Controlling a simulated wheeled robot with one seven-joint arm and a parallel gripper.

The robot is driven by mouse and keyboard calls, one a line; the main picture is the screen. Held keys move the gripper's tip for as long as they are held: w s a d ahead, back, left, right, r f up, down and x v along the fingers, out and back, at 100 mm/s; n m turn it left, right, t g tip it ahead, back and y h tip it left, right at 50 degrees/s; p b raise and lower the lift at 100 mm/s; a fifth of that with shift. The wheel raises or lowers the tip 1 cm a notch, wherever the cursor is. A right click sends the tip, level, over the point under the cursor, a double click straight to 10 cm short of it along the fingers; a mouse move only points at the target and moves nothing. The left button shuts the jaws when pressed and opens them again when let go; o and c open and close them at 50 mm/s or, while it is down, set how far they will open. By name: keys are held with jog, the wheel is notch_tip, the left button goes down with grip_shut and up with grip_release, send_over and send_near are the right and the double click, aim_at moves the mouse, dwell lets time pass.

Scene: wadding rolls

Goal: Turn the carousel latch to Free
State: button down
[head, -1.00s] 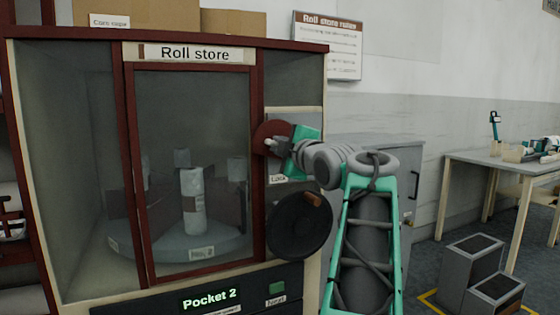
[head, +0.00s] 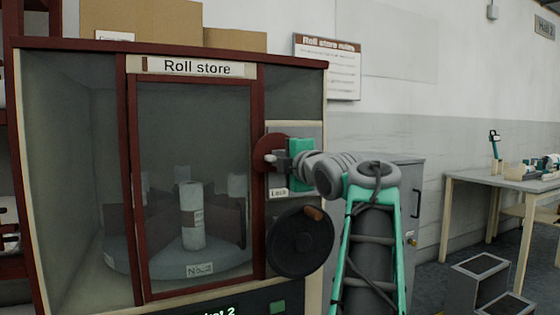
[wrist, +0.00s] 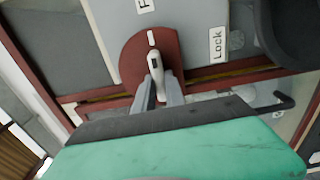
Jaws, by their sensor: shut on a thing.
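The carousel latch is a dark red round plate with a pale lever (wrist: 155,64), on the front panel right of the Roll store door. In the wrist view, a white mark on the red plate (wrist: 133,58), in line with the lever, points at a label starting with F (wrist: 145,5), partly cut off. The Lock label (wrist: 217,45) lies to the side of that line; it also shows below the plate in the head view (head: 278,193). My gripper (wrist: 160,87) is shut on the lever; in the head view, my gripper (head: 277,158) partly covers the plate.
The glazed door (head: 190,120) is shut, with a carousel (head: 150,262) and white roll (head: 191,215) behind it. A black handwheel (head: 300,245) with a brown knob sits just below my gripper. A grey cabinet (head: 408,215), steps (head: 478,290) and table (head: 490,178) stand right.

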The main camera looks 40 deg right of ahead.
jog(key=c, duration=1.4)
grip_release()
jog(key=v, duration=0.7)
jog(key=shift+s+p, duration=0.4)
jog(key=shift+a, duration=0.1)
